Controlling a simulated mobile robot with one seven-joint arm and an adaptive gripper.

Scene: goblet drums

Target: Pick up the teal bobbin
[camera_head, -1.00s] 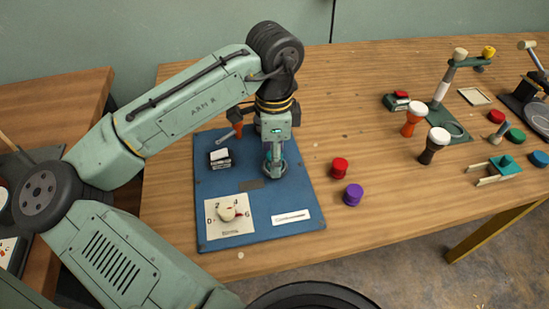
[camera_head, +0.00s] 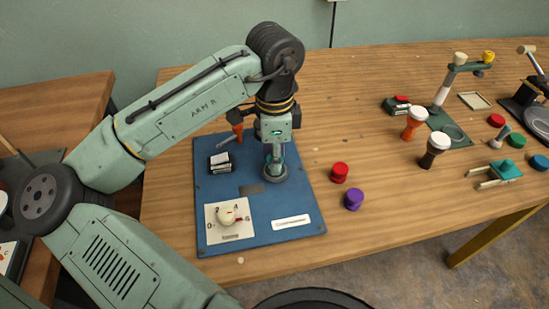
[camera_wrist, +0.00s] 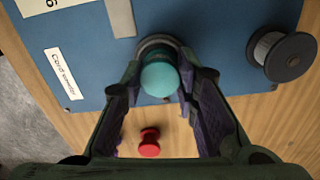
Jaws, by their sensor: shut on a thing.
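The teal bobbin (camera_wrist: 158,76) is between the two fingers of my gripper (camera_wrist: 160,80) in the wrist view, with its round teal end facing the camera. My gripper is shut on it. In the head view my gripper (camera_head: 274,158) points down over a round grey base (camera_head: 273,175) on the right part of the blue board (camera_head: 250,217). Only a little teal shows between the fingers there. The grey base shows as a ring just beyond the bobbin in the wrist view. I cannot tell whether the bobbin is clear of it.
A red bobbin (camera_head: 340,172) and a purple bobbin (camera_head: 353,199) stand right of the board. A dark spool (camera_wrist: 283,56) stands close beside my gripper in the wrist view. The board holds a dial (camera_head: 227,215) and a black-and-white block (camera_head: 220,162). Goblet drums (camera_head: 434,147) stand farther right.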

